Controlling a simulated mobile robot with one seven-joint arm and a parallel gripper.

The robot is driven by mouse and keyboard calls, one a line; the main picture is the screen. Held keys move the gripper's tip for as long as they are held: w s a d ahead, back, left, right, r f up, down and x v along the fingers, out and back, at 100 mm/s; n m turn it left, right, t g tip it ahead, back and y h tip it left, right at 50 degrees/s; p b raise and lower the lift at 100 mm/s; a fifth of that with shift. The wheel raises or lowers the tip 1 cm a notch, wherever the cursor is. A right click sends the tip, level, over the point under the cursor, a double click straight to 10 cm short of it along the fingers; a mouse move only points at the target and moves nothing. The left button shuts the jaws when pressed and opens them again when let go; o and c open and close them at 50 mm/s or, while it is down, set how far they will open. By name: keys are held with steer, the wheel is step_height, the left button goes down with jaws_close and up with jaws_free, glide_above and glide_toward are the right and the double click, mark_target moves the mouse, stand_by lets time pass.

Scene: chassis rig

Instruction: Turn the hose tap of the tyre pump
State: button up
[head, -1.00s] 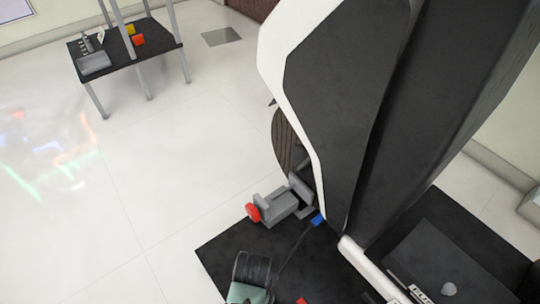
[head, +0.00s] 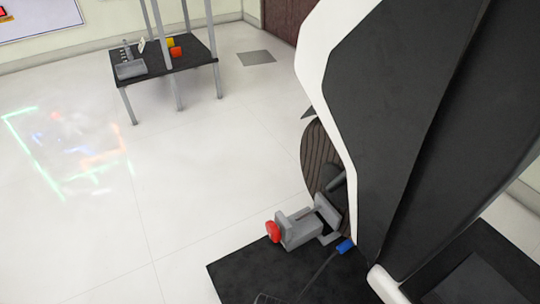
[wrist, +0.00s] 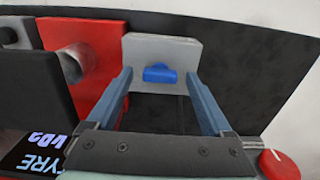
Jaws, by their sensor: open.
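In the wrist view, a blue tap handle (wrist: 161,73) sits on the face of a light grey block (wrist: 160,48). I take it to be the hose tap. My gripper (wrist: 160,74) is open, with one finger on each side of the handle in the picture. I cannot tell whether the fingertips reach it; I see no contact. A red panel (wrist: 98,82) stands left of the fingers, with an upside-down "TYRE" label (wrist: 40,158) below. In the head view my arm covers the right side and hides my gripper and the tap.
In the head view a grey fixture (head: 305,228) with a red knob (head: 273,231) stands by a dark ribbed tyre (head: 318,155). A small blue piece (head: 345,246) lies nearby on the black mat (head: 255,275). A red dial (wrist: 279,166) is at the wrist view's lower right.

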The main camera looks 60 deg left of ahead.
jaws_close()
stand_by(0.3)
